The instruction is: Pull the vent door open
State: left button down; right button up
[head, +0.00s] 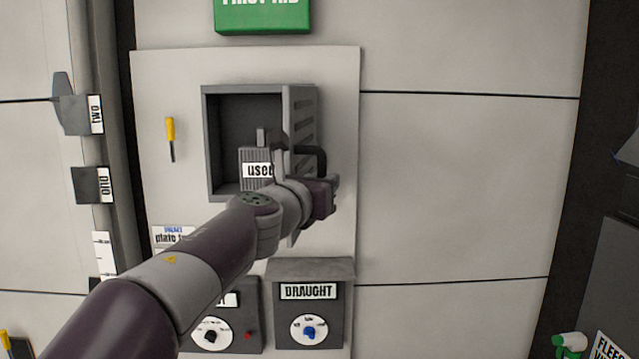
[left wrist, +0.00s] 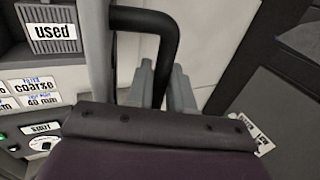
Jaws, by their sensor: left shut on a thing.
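The grey vent door (head: 303,112) stands swung outward at the right side of a dark recessed box (head: 206,140) in the wall panel. Its black bar handle (head: 318,153) also shows in the left wrist view (left wrist: 148,20). My left gripper (head: 310,165) is at the handle, and in the left wrist view its fingers (left wrist: 162,85) are shut around the handle's lower part. A grey ribbed block labelled "used" (head: 249,170) sits inside the box, partly hidden by the door and my arm. My right gripper is in neither view.
Below are a DRAUGHT box (head: 335,318) with a blue knob and another dial box (head: 190,340). A yellow-handled tool (head: 170,130) hangs left of the opening. A green first aid box (head: 262,18) is above. The wall right of the door is bare.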

pick_arm(q)
jog(key=shift+r, duration=0.1)
jog(key=c, duration=1.1)
grip_release()
jog(key=shift+c, duration=0.2)
jog(key=b+v, duration=0.1)
jog(key=v, duration=1.1)
jog(key=shift+s+b, duration=0.3)
jog(key=shift+a, duration=0.15)
